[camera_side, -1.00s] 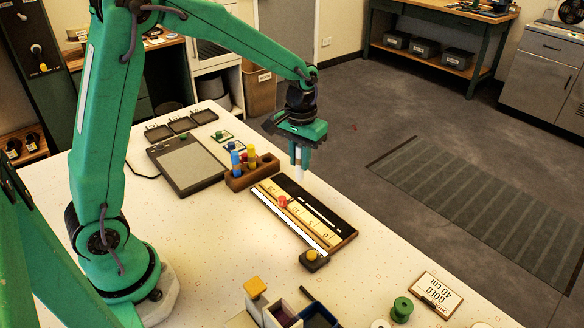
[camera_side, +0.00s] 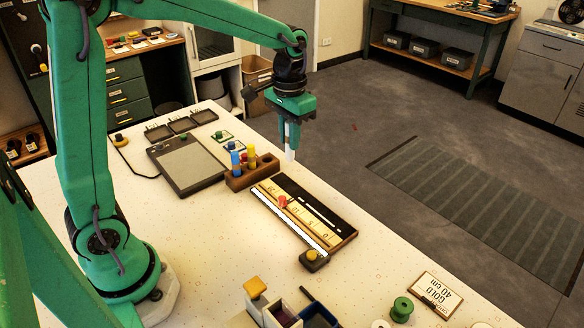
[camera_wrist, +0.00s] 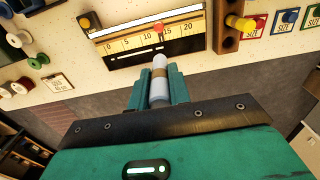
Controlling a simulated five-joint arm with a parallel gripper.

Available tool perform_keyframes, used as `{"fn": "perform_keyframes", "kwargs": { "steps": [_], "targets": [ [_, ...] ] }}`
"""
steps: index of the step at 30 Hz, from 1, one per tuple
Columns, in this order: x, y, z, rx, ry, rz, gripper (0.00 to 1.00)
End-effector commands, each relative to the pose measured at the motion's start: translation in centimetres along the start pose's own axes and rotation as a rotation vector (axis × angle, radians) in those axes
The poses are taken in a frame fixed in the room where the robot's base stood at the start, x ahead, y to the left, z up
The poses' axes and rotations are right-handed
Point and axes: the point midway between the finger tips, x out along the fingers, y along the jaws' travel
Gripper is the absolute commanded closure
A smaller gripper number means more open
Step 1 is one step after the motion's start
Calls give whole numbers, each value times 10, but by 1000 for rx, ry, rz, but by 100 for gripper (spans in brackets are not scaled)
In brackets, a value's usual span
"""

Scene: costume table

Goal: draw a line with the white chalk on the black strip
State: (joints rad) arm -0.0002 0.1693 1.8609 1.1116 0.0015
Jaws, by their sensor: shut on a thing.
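My gripper (camera_side: 289,130) is shut on the white chalk (camera_side: 290,155) and holds it tip down, above the far side of the table. The chalk, with a brown band, also shows between the jaws in the wrist view (camera_wrist: 160,88). The black strip (camera_side: 291,189) lies in a dark-framed board, along a pale numbered scale (camera_side: 298,213). A thin white line (camera_side: 320,212) shows on part of the strip. The chalk appears apart from the strip, near its far-left end in the side view. A red pointer (camera_side: 283,201) sits on the scale.
A wooden block with coloured pegs (camera_side: 250,172) stands close left of the board. A yellow-knobbed block (camera_side: 313,258) sits at the near end. A grey pad (camera_side: 187,163), a green spool (camera_side: 402,309) and a card reading "GOLD 40 cm" (camera_side: 437,294) lie around.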

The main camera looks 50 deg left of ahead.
Motion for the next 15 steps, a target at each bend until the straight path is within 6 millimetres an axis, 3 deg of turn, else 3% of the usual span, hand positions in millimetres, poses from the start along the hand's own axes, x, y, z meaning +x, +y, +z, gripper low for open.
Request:
{"fn": "perform_keyframes", "kwargs": {
  "steps": [9, 15],
  "targets": [
    [1, 2, -1, 0, 0, 0, 100],
    [9, 18, -7, 3, -1, 0, 100]
  ]
}}
